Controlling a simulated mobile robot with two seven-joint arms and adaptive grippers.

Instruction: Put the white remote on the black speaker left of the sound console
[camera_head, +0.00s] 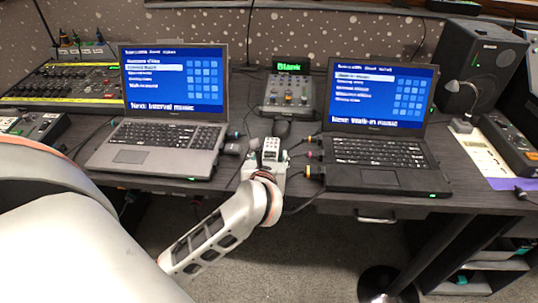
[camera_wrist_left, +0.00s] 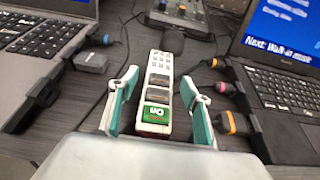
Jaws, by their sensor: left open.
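The white remote (camera_head: 271,149) lies on the dark desk between the two laptops. In the left wrist view the remote (camera_wrist_left: 165,68) shows small buttons at its far end and a green "On" panel at its near end. My left gripper (camera_head: 266,172) is at the remote. In the wrist view its open fingers (camera_wrist_left: 158,86) stand on either side of the remote's near half, with gaps visible. The black speaker (camera_head: 483,66) stands at the desk's back right, behind a small console (camera_head: 513,142) at the right edge. My right gripper is not in view.
A grey laptop (camera_head: 160,135) stands left of the remote and a black laptop (camera_head: 375,150) right. Cables and plugs (camera_head: 313,155) lie close beside the gripper. A small "Blank" panel (camera_head: 288,92) stands behind. A lamp (camera_head: 460,100) stands before the speaker. A mixer (camera_head: 70,86) is at left.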

